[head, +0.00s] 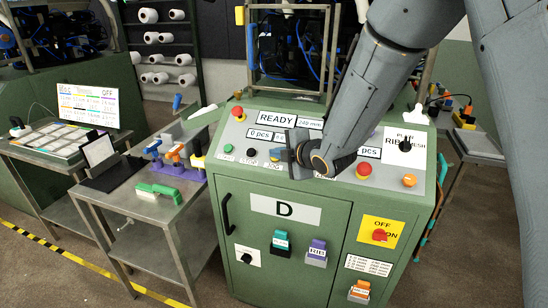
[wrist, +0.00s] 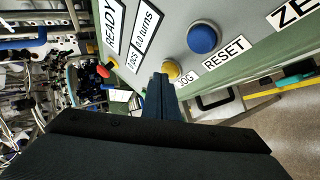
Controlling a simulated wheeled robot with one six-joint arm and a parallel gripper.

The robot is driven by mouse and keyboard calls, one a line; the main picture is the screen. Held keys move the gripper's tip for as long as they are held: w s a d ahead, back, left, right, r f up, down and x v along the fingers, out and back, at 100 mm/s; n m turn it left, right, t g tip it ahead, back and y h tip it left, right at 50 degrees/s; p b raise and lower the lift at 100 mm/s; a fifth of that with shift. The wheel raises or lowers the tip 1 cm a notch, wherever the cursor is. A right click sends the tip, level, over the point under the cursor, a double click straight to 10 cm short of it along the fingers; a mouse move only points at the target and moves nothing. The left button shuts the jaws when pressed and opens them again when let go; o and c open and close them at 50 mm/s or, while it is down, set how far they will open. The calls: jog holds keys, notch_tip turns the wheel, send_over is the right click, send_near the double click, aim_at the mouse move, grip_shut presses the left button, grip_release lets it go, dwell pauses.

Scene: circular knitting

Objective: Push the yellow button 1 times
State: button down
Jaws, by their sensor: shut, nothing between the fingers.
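The yellow button (wrist: 172,70) is on the sloped grey panel, beside a partly hidden label ending in "OG" in the wrist view. My gripper (wrist: 161,77) is shut and empty. Its fingertips appear right beside the yellow button and cover part of its edge in the wrist view. I cannot tell whether they touch it or whether it is pressed in.
A blue button (wrist: 203,37) with a RESET label (wrist: 225,52) sits close to the yellow one. A green button (head: 228,148) and a black button (head: 251,152) are to the left. A red button (head: 237,111) stands at the panel's upper left.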

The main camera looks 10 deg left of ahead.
jog(key=s+r+p, duration=0.2)
jog(key=s+r, duration=0.1)
jog(key=r, duration=0.2)
jog(key=shift+s+a+p, duration=0.15)
jog(key=shift+s+p, duration=0.1)
jog(key=shift+p, duration=0.05)
dwell(0.4)
dwell(0.4)
jog(key=s+d+f+m+g+h, duration=0.15)
jog(key=d+m, duration=0.25)
jog(key=d, duration=0.4)
jog(key=s+d+f+m+h, duration=0.25)
jog(key=d+m, duration=0.25)
jog(key=d, duration=0.3)
jog(key=s+d+f+m+h, duration=0.1)
jog(key=d+m+h, duration=0.25)
jog(key=d, duration=0.45)
jog(key=s+d+f+m+g, duration=0.1)
jog(key=s+d+m+g, duration=0.2)
jog(key=s+d+m, duration=0.3)
jog(key=s+d+m+g+h+b, duration=0.1)
jog(key=s+d+m+g, duration=0.2)
jog(key=s+d+m, duration=0.3)
jog(key=s+m, duration=0.1)
jog(key=s, duration=0.4)
jog(key=shift+s+d+f, duration=0.15)
jog(key=shift+s+f, duration=0.15)
jog(key=shift+f, duration=0.1)
jog(key=shift+h, duration=0.25)
